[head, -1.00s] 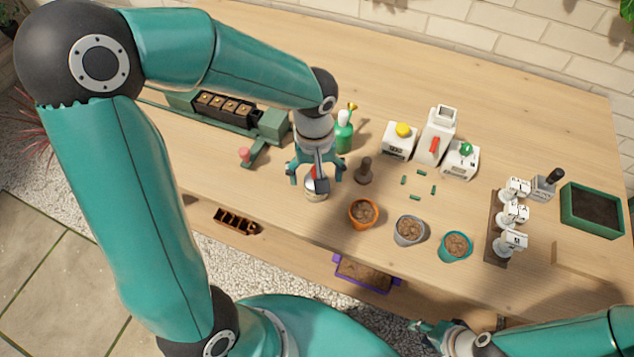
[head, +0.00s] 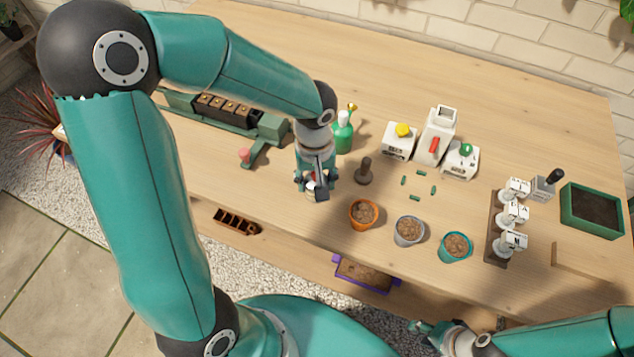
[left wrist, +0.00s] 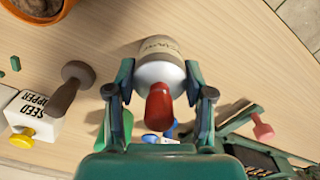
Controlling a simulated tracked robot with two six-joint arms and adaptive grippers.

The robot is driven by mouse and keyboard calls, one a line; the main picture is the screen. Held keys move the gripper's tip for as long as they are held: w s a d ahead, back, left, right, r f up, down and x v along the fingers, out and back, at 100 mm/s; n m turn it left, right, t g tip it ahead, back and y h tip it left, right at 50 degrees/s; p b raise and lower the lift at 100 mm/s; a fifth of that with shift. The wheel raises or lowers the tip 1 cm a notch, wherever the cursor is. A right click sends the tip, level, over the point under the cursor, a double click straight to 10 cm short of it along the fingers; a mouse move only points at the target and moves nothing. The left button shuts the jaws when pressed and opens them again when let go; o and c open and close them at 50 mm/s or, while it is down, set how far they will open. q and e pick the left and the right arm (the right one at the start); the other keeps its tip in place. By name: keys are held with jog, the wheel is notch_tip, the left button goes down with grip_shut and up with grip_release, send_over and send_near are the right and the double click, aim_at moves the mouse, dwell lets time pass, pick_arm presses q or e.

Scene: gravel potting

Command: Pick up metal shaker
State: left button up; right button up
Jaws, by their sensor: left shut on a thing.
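The metal shaker (left wrist: 160,62) is a pale can with a printed label and a red top, seen between the fingers in the left wrist view. My left gripper (left wrist: 160,95) is shut on it, with a finger against each side. In the head view my left gripper (head: 316,184) is over the wooden bench and hides most of the shaker. Whether the can still touches the bench is hard to tell. My right gripper (head: 430,334) is low in the head view, away from the shaker; its finger opening is unclear.
A dark tamper (head: 364,172) and an orange pot (head: 363,213) stand close to the right of the shaker. A green spray bottle (head: 343,135) stands behind. Grey (head: 409,231) and teal pots (head: 456,248) stand farther right. The bench (head: 290,222) is clear in front.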

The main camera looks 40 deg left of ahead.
pick_arm(q)
jog(key=shift+r, duration=0.1)
notch_tip(320, 180, up, 20)
jog(key=p, duration=0.1)
dwell(0.4)
